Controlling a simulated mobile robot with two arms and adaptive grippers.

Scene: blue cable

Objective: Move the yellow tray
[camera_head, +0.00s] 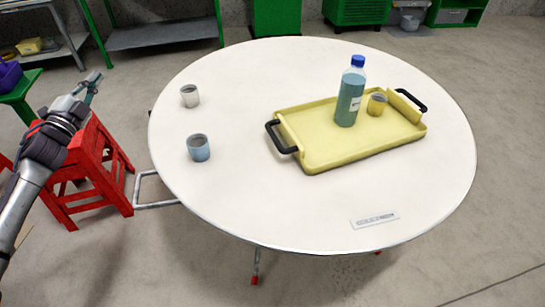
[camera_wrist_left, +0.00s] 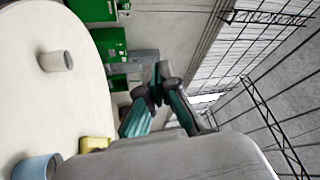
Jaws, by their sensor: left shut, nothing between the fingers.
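The yellow tray (camera_head: 350,152) lies flat on the right half of the round white table, with a black handle at each end. A teal bottle (camera_head: 350,95) with a blue cap stands upright in it, next to a yellow cup (camera_head: 377,104). My left gripper (camera_head: 92,82) is left of the table, above a red stool, away from the tray. It is shut and empty; its fingers (camera_wrist_left: 163,85) also show in the left wrist view. My right gripper is not in view.
A white cup (camera_head: 190,96) and a blue-grey cup (camera_head: 198,148) stand on the left of the round table (camera_head: 240,195). A small label plate (camera_head: 375,219) lies near the front edge. The red stool (camera_head: 90,175) is beside the table. Green shelving stands behind.

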